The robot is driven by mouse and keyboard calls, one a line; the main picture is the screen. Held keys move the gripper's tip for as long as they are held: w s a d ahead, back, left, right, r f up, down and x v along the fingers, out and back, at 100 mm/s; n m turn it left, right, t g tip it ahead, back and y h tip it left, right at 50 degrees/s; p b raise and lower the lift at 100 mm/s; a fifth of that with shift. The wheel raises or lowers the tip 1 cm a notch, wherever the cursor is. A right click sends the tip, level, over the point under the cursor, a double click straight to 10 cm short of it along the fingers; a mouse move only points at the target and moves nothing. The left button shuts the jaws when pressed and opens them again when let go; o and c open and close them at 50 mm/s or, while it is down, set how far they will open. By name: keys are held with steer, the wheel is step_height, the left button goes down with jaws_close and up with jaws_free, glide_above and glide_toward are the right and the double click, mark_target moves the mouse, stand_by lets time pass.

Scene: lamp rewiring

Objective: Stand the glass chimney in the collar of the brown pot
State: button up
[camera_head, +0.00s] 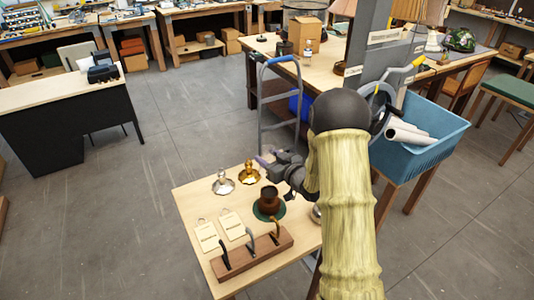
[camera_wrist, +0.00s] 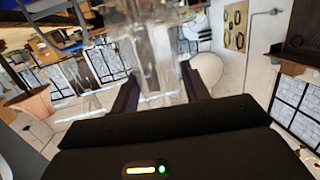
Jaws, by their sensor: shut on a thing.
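The brown pot (camera_head: 268,200) stands upright on a round green mat (camera_head: 280,212) on the small wooden table. Its collar is too small to make out clearly. The chimney is hard to make out in the head view. It is held apart from the pot.
A silver lamp part (camera_head: 223,185) and a brass one (camera_head: 248,174) stand behind the pot. Two pale cards (camera_head: 207,237) lie to its left. A wooden rack with dark hooks (camera_head: 252,258) is at the front. A blue crate (camera_head: 425,150) stands at the right.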

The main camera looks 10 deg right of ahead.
steer(key=shift+w, duration=0.1)
steer(key=shift+s+d, duration=0.25)
steer(key=shift+s, duration=0.2)
steer(key=shift+w+a+f+b, duration=0.1)
steer(key=shift+f+b, duration=0.2)
steer(key=shift+f, duration=0.2)
steer(key=shift+f+b, duration=0.7)
steer(key=shift+f, duration=0.7)
steer(key=shift+f+b, duration=0.8)
steer(key=shift+b, duration=0.05)
steer(key=shift+f+b, duration=0.15)
steer(key=shift+b, duration=0.15)
steer(key=o, duration=1.1)
